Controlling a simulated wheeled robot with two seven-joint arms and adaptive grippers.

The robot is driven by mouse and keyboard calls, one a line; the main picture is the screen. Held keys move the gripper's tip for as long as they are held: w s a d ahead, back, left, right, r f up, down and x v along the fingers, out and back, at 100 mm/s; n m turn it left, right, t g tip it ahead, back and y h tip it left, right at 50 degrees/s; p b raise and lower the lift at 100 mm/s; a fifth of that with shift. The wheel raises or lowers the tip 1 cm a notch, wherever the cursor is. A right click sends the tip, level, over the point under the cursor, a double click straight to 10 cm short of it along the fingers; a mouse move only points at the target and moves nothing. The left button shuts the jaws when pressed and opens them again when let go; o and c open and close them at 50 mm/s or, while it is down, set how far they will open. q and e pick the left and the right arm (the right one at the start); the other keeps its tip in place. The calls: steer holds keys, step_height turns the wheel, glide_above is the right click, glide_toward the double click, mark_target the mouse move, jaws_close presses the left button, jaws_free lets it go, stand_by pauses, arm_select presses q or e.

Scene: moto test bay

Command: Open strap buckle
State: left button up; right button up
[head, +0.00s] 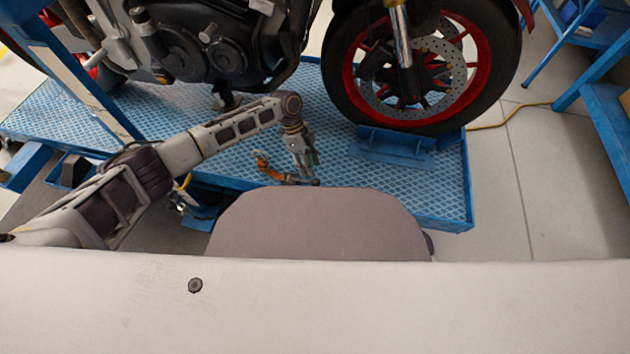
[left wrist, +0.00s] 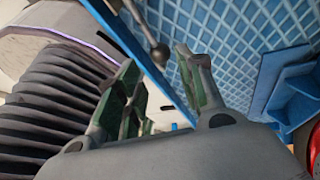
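A small strap buckle with an orange part (head: 268,168) lies near the front edge of the blue lift platform in the head view. A dark, bar-like part runs from it to the right, below my left gripper (head: 306,170). My left gripper points down, close above that bar; whether they touch is unclear. In the left wrist view its two green-padded fingers (left wrist: 158,68) stand apart with a gap between them. A metal rod with a ball end (left wrist: 160,53) shows at that gap, not visibly gripped; whether it belongs to the buckle is unclear. My right gripper is out of view.
The blue ribbed platform (head: 340,165) carries a motorcycle with a red-rimmed front wheel (head: 425,65) and a dark engine (head: 205,45). A blue wheel chock (head: 392,145) sits right of my left gripper. Blue frame posts (head: 80,75) stand left.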

mark_target(315, 180)
arm_select(q)
steer(key=b+x, duration=0.1)
steer(key=x, duration=0.4)
steer(key=shift+s+d+f+b, duration=0.1)
steer(key=shift+f+b, duration=0.2)
steer(key=shift+b, duration=0.1)
steer(key=shift+b+x, duration=0.3)
steer(key=shift+x, duration=0.55)
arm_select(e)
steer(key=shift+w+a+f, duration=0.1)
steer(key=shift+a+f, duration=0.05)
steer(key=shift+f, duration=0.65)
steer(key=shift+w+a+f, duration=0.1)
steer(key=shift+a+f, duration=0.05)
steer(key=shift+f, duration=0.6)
arm_select(q)
jaws_close()
